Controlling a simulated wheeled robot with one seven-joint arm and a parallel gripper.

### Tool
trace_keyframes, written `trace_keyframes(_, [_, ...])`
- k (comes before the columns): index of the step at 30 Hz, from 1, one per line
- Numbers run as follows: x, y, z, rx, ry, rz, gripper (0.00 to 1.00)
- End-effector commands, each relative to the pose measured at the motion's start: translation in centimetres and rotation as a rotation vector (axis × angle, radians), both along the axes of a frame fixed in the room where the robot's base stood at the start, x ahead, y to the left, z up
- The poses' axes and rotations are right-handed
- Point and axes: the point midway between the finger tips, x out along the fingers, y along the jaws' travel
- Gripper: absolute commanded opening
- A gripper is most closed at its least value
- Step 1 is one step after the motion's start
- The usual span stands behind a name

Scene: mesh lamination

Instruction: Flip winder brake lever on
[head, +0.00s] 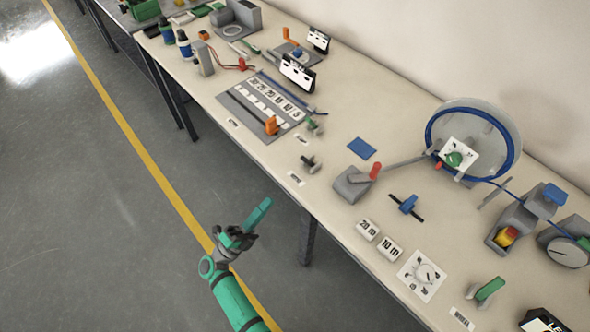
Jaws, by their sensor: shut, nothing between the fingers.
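A wheel with a blue rim (431,127) stands at the right against the wall, with a white dial plate and green knob on its front. Another lever with a green handle (491,289) sits near the front edge at lower right. My gripper (266,203) is shut and empty over the floor, off the table's front edge and apart from both levers.
A small black lever (310,164) and a blue square (361,148) are nearby. The table's front edge lies between my gripper and these things.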

Motion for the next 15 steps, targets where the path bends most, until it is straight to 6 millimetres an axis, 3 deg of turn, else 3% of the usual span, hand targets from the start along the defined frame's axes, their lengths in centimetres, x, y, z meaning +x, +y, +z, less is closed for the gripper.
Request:
trace_keyframes(9, [0.1,-0.2,0.1,0.000,0.000,0.000,0.00])
trace_keyframes(15, [1.4,-1.5,1.2,0.000,-0.001,-0.002,0.00])
